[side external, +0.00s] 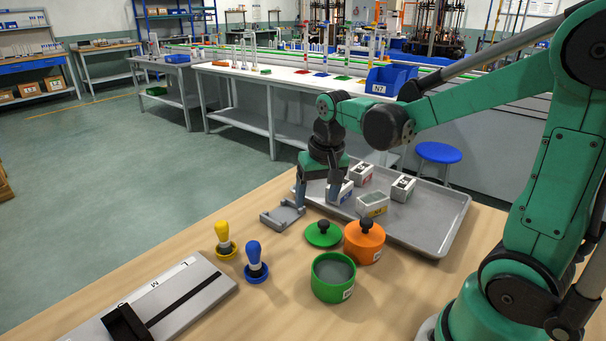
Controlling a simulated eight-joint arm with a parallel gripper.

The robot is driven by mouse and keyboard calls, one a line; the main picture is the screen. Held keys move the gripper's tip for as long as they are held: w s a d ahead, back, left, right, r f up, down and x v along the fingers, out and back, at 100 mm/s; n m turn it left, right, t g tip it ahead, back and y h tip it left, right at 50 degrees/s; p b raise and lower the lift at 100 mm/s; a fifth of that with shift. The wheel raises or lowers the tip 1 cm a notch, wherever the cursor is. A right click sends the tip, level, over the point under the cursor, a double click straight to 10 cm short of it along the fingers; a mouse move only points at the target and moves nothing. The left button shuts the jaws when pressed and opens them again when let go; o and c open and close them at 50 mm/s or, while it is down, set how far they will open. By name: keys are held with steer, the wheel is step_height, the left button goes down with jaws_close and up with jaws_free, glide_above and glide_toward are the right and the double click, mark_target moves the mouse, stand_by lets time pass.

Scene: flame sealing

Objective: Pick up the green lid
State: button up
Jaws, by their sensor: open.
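The green lid (323,235) lies on the wooden table and has a dark round knob on top. It rests behind the open green pot (334,290) and left of the orange pot (364,254), which has a lid with a dark knob. My gripper (316,204) hangs pointing down behind the green lid, near the left edge of the tray. Its two fingers are apart, and nothing shows held between them. A white block with a blue label behind the fingers is partly hidden.
A grey metal tray (440,222) holds several small white labelled blocks. A grey bracket (282,215) stands left of my gripper. A yellow-handled stamp (224,240) and a blue-handled stamp (255,262) stand at left. A grey board (205,283) lies at front left.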

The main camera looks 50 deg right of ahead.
mark_target(324, 222)
steer(key=d+f+m, duration=0.1)
steer(key=d+f+g, duration=0.1)
steer(key=w+d+f+m+g, duration=0.1)
steer(key=shift+d+f+m+y, duration=0.3)
steer(key=shift+d+f, duration=0.1)
steer(key=shift+f, duration=2.8)
steer(key=shift+c, duration=0.2)
jaws_close()
